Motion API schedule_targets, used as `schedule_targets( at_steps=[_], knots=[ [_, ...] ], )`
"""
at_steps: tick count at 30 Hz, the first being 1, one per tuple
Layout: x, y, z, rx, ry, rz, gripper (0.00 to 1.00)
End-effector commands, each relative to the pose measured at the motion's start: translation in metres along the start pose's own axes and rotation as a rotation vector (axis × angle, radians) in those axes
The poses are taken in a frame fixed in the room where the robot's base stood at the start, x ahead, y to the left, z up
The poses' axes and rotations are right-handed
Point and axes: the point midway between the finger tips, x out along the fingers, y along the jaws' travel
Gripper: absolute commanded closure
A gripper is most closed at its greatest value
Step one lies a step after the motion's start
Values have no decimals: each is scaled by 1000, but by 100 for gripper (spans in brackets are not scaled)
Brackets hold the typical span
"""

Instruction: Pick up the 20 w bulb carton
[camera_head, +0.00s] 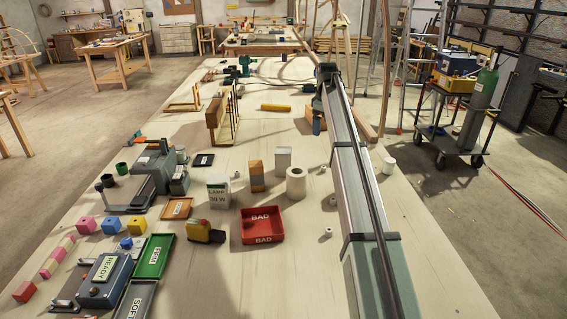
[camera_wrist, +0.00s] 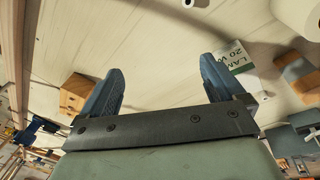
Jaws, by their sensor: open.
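The 20 W bulb carton (camera_wrist: 239,60) shows in the wrist view just right of my right fingertip, its white and green face reading "LAM" and "20 W"; the finger hides part of it. In the head view it appears to be the plain white box (camera_head: 283,158) behind the orange and grey block, its label not visible. My gripper (camera_wrist: 161,66) is open, with nothing between its fingers. In the head view my gripper (camera_head: 317,118) is at the arm's far end, beyond the carton and to its right.
A similar carton (camera_head: 218,193) reads "LAMP 30 W". The orange and grey block (camera_head: 256,176) and a white roll (camera_head: 296,184) stand close in front of the white box. A red "BAD" tray (camera_head: 262,226) lies nearer. Bare tabletop lies beyond the box.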

Motion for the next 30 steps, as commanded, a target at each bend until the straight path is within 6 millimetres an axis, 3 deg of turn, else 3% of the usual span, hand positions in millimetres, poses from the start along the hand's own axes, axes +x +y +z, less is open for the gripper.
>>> schedule_targets(
  at_steps=[1,3,6,10,14,19,30],
  knots=[
    [-8,-21,-24,-89,-9,-30,4],
    [-18,-46,-48,-203,-21,-70,4],
    [-30,-77,-73,-337,-33,-117,4],
    [-40,-102,-92,-448,-42,-159,4],
    [-43,-113,-99,-496,-45,-178,4],
    [-32,-117,-99,-501,-46,-180,4],
    [26,-126,-93,-499,-46,-180,4]
  ],
)
